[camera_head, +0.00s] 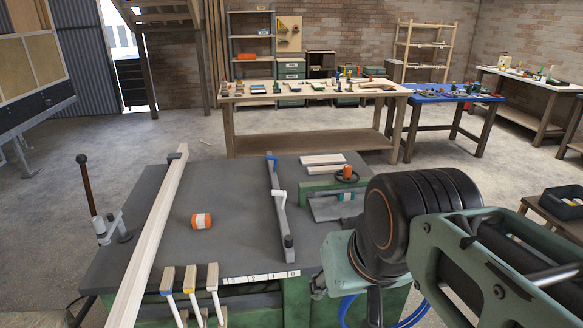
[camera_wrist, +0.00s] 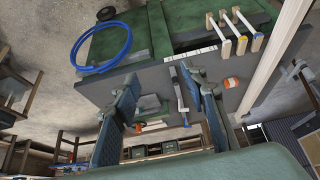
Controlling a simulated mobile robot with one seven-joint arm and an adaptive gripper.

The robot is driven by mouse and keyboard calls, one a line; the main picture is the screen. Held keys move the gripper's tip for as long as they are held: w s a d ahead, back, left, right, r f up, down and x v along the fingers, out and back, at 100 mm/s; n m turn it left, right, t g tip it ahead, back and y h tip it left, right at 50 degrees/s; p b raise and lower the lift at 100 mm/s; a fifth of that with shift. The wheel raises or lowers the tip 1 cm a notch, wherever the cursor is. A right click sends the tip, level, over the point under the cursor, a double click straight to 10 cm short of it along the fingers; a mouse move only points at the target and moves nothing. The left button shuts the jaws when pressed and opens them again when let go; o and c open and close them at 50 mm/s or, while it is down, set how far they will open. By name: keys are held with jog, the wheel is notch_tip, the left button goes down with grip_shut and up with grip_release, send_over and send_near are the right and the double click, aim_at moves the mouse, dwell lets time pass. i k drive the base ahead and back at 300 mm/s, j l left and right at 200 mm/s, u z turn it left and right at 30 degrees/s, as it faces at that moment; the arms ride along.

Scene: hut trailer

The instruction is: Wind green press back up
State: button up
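The green press (camera_head: 308,185) stands on the right part of the dark bench top. A small teal piece (camera_head: 346,196) shows by the plate. In the wrist view, the press (camera_wrist: 149,103) appears beyond and between my fingers, partly covered by the left one. My gripper (camera_wrist: 160,76) is open and empty, apart from the press.
An orange-and-white roll (camera_head: 201,221) lies on the dark bench (camera_head: 235,195). A long pale beam (camera_head: 152,228), a grey bar clamp (camera_head: 278,200) and a lever tool (camera_head: 88,190) are nearby. Pale boards (camera_head: 323,160) lie behind the press. Blue cable (camera_wrist: 88,58) hangs close to my arm.

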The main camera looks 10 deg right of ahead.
aim_at(347, 170)
jog(key=i+l+z, duration=0.15)
jog(key=l+z, duration=0.3)
jog(key=i+l+z, duration=0.25)
jog(key=z, duration=0.25)
jog(key=i+l+z, duration=0.3)
jog(key=z, duration=0.15)
jog(key=i+l+z, duration=0.45)
jog(key=i+z, duration=0.25)
jog(key=i+u, duration=0.35)
jog(key=i, duration=0.15)
jog(key=i+l+u, duration=0.15)
jog(key=i+u, duration=0.2)
jog(key=i, duration=0.15)
jog(key=i+u, duration=0.8)
jog(key=u, duration=0.15)
jog(key=i+u, duration=0.2)
jog(key=u, duration=0.15)
jog(key=i+u, duration=0.15)
jog(key=u, duration=0.25)
jog(key=i+l+u, duration=0.15)
jog(key=u, duration=0.2)
jog(key=i+l+u, duration=0.1)
jog(key=i+u, duration=0.25)
jog(key=i+l+u, duration=0.1)
jog(key=u, duration=0.25)
jog(key=i+l+u, duration=0.2)
jog(key=l+u, duration=0.15)
